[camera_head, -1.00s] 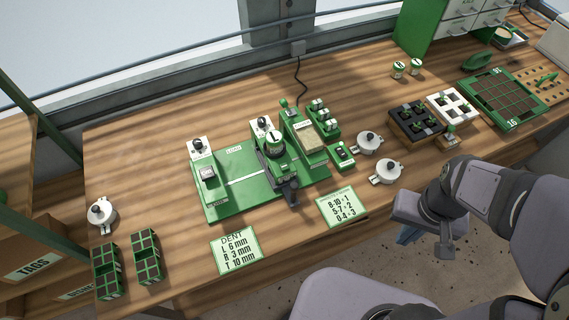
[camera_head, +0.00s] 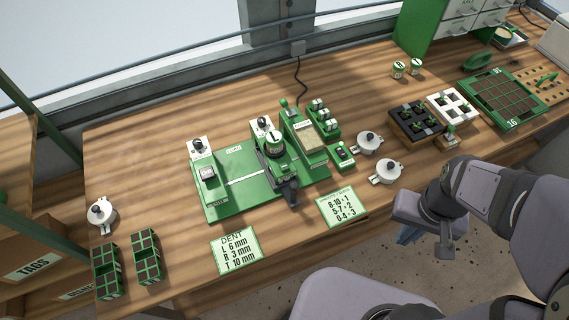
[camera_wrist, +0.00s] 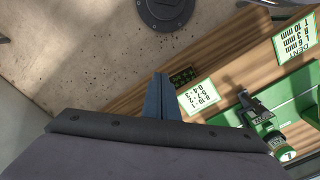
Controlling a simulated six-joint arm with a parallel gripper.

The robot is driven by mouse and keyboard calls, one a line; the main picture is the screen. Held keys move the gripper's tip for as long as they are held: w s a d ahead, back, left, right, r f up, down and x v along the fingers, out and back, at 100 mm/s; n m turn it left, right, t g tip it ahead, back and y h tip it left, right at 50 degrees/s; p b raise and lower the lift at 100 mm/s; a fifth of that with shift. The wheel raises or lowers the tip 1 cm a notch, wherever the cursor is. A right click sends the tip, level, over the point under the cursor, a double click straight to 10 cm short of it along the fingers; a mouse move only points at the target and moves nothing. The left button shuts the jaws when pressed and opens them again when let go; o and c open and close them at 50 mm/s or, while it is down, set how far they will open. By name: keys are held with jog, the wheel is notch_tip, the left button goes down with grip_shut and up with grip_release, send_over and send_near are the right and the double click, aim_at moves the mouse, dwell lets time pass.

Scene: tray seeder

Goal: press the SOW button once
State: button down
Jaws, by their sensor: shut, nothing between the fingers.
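The green seeder (camera_head: 230,185) stands in the middle of the bench, with two white dial plates along its back edge and a black-handled part over its right side. A small green box with dark knobs or buttons (camera_head: 343,156) sits just right of it. I cannot read a SOW label on any part. My gripper (camera_head: 406,234) is low at the right, beyond the bench's front edge and well apart from the seeder. In the wrist view its blue fingers (camera_wrist: 163,97) are together and empty, and the seeder (camera_wrist: 283,107) shows at the right.
Two printed cards, the DENT card (camera_head: 237,250) and a number card (camera_head: 342,207), lie at the bench front. White lidded pots (camera_head: 387,172) stand right of the seeder. Seedling trays (camera_head: 418,124) sit further right. Green cell blocks (camera_head: 147,257) stand at left.

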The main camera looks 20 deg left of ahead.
dwell(0.4)
jog(key=s+a+f+n+g+h+p, duration=0.1)
jog(key=s+a+n, duration=0.2)
jog(key=a+n, duration=0.35)
jog(key=w+a+n+t+y, duration=0.2)
jog(key=w+a+n+t, duration=0.3)
jog(key=w+a+n, duration=0.55)
jog(key=w+a+r+n+y, duration=0.1)
jog(key=a+r+y, duration=0.2)
jog(key=a, duration=0.4)
jog(key=w+a+r+n+t+y, duration=0.1)
jog(key=w+a+r+n+y, duration=0.1)
jog(key=a, duration=0.5)
jog(key=shift+w+a+r+y, duration=0.2)
jog(key=shift+r+y, duration=0.7)
jog(key=shift+f, duration=0.15)
